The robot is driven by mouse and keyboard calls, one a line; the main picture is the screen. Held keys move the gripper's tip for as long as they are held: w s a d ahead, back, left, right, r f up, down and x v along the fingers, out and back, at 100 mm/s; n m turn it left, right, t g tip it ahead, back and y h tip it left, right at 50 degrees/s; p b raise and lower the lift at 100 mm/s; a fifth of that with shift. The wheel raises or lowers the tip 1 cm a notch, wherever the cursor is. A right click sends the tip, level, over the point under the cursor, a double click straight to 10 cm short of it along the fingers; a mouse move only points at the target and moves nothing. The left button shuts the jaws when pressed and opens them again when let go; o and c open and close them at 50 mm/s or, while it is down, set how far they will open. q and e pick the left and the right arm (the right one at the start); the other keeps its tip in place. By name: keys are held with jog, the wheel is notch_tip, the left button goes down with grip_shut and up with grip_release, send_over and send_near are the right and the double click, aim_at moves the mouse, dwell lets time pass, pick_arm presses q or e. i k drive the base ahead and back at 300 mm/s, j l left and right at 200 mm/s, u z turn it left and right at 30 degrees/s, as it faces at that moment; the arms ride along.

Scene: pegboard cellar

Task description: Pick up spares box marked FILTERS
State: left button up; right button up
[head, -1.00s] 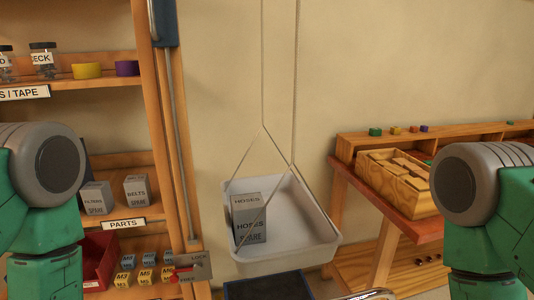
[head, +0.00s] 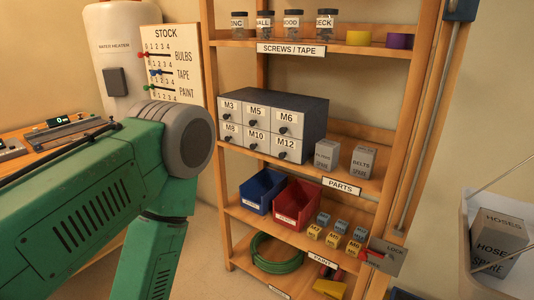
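The grey spares box marked FILTERS (head: 326,155) stands upright on the PARTS shelf, right of the drawer cabinet. A similar grey box marked BELTS (head: 362,162) stands just to its right. My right arm and gripper are out of view.
A drawer cabinet (head: 272,118) labelled M3 to M12 takes up the shelf's left. Below are a blue bin (head: 262,190), a red bin (head: 296,204) and several small labelled boxes. A lever marked LOCK (head: 385,257) sits on the right post. A wooden post (head: 412,110) bounds the shelf's right side.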

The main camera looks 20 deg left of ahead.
aim_at(326, 151)
jog(key=u, duration=0.2)
jog(key=i+j+z, duration=0.1)
jog(key=z, duration=0.35)
jog(key=i+j+z, duration=0.15)
jog(key=z, duration=0.35)
jog(key=j+z, duration=0.25)
jog(key=z, duration=0.2)
jog(key=i+j, duration=0.05)
